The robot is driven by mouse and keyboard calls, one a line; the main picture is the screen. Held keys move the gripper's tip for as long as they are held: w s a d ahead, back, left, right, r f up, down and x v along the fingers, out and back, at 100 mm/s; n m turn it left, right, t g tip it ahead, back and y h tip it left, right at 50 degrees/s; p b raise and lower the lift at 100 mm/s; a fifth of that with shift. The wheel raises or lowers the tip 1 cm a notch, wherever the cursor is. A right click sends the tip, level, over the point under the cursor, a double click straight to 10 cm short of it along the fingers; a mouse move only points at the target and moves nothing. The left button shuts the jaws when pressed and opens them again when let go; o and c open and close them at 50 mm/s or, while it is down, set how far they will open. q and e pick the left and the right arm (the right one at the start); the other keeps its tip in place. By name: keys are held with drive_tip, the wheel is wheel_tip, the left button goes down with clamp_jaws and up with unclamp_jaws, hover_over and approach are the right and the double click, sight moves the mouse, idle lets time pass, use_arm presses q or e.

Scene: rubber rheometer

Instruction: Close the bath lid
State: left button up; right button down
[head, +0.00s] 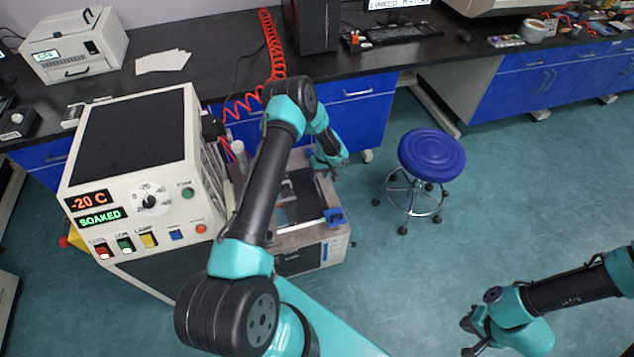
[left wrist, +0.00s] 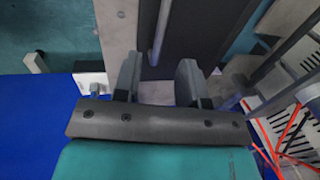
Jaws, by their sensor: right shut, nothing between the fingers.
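The bath (head: 318,234) is a grey box beside the white control cabinet, partly hidden behind my left arm. A dark panel (head: 300,208) shows in its top; I cannot tell how far the lid is open. My left gripper (head: 328,165) is over the far right part of the bath. In the left wrist view its two fingers (left wrist: 158,78) stand apart, with a thin metal bar (left wrist: 160,35) seen between them, beside a dark panel (left wrist: 200,28). I cannot tell whether they touch the bar. My right gripper (head: 473,338) is shut and empty over the floor at the lower right.
The control cabinet (head: 125,225) reads -20 C and SOAKED. A blue block (head: 335,217) sits on the bath's right edge. A blue stool (head: 432,155) stands to the right. A red coiled hose (head: 273,45) hangs behind.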

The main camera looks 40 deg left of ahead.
sight(316, 184)
use_arm(q)
drive_tip(key=shift+s+a+f, duration=0.1)
drive_tip(key=shift+s+f, duration=0.05)
drive_tip(key=shift+f, duration=0.75)
drive_tip(key=shift+s+a+f, duration=0.1)
drive_tip(key=shift+a+f, duration=0.05)
drive_tip(key=shift+f, duration=0.75)
drive_tip(key=shift+s+a+f, duration=0.1)
drive_tip(key=shift+s+f, duration=0.05)
drive_tip(key=shift+f, duration=0.75)
drive_tip(key=shift+c, duration=0.3)
clamp_jaws()
